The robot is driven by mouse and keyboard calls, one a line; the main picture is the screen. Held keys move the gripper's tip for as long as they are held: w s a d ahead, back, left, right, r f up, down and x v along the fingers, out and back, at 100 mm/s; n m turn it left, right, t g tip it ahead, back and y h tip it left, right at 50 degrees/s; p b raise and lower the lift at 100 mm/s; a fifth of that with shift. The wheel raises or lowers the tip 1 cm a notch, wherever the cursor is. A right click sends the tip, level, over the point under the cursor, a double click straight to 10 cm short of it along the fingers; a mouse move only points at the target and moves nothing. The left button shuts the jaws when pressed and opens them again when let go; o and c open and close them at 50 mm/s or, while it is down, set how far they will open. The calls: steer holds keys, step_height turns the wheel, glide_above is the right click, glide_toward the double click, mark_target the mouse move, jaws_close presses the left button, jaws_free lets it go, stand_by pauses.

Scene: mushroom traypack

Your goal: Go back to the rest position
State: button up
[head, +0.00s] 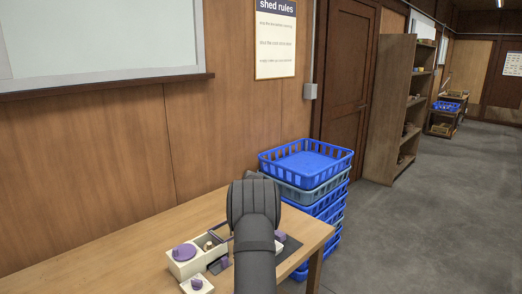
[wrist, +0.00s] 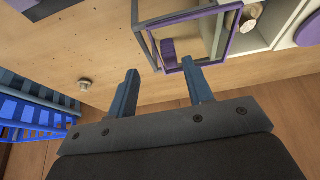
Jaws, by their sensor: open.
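My gripper (wrist: 160,67) is open, with its two blue-grey fingers apart and nothing between them in the wrist view. Its fingertips show close to the near edge of a grey-purple rectangular frame (wrist: 182,15); I cannot tell if they touch it. A small purple block (wrist: 168,52) shows inside the frame. Beside it is a cream tray (wrist: 262,38) with a pale mushroom (wrist: 250,17) in one compartment. In the head view, the cream tray (head: 183,271) sits on the wooden table (head: 130,255), with a purple round piece (head: 184,252) on its left part. My arm hides my gripper there.
A stack of blue and grey crates (head: 306,160) stands beyond the table's right end. A small pale round thing (wrist: 85,85) lies alone on the table in the wrist view. A shelf (head: 392,110) stands farther back, and the floor (head: 440,210) at right is clear.

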steer(key=x, duration=0.4)
steer(key=shift+s, duration=0.2)
steer(key=v, duration=0.4)
steer(key=shift+s+a+r, duration=0.2)
steer(key=shift+s+r, duration=0.05)
steer(key=shift+r, duration=0.1)
steer(key=shift+s+d+r, duration=0.1)
steer(key=shift+r, duration=0.1)
steer(key=shift+c, duration=0.5)
